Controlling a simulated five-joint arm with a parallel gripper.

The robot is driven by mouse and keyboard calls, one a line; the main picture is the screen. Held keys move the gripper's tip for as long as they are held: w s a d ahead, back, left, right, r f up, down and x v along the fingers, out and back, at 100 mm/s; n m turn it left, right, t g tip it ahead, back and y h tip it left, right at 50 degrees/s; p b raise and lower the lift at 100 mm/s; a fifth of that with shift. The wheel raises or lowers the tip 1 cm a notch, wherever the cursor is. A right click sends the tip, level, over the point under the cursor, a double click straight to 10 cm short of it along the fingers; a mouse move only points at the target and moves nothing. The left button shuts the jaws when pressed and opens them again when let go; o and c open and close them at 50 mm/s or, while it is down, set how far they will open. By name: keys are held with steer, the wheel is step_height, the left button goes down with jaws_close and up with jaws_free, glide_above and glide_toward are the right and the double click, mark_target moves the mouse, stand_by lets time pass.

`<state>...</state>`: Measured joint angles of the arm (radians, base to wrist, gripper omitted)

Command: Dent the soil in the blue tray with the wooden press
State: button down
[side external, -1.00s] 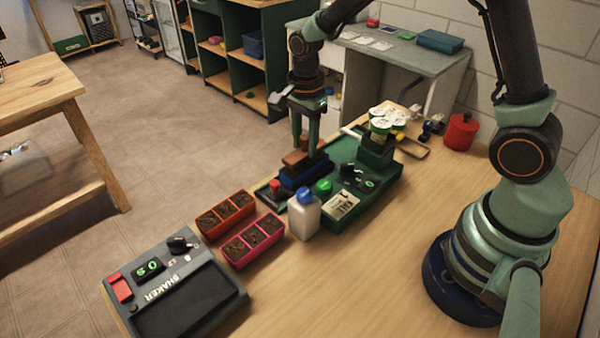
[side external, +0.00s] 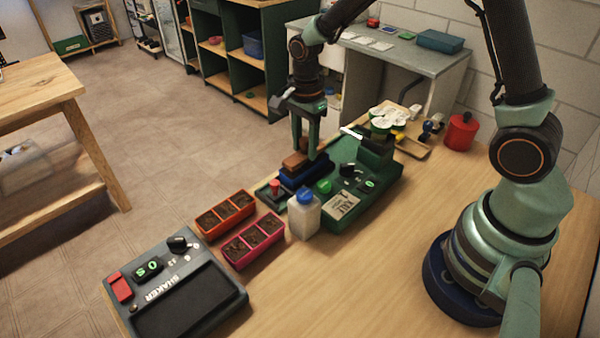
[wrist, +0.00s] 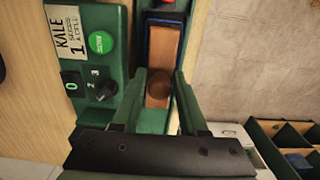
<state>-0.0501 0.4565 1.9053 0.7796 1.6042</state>
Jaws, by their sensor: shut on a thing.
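The blue tray (side external: 305,177) sits in the long slot along the left side of the green seeder in the side view. Its blue edge (wrist: 165,17) also shows in the wrist view. The wooden press (side external: 294,161) is a brown block lying over the tray. It also shows in the wrist view (wrist: 161,55), with a round knob between my fingers. My gripper (side external: 307,152) points down and is shut on the press's knob. The press hides the tray's soil, and I cannot tell whether it touches it.
The green seeder (side external: 350,222) has a kale label, a dial and a green button. A white bottle with a blue cap (side external: 304,215), an orange tray (side external: 225,213) and a pink tray (side external: 254,243) stand nearer. A shaker (side external: 180,290) is at the front left; a red pot (side external: 461,132) is far right.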

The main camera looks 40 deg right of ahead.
steer(key=shift+f, duration=0.65)
stand_by(1.4)
steer(key=shift+r, duration=4.15)
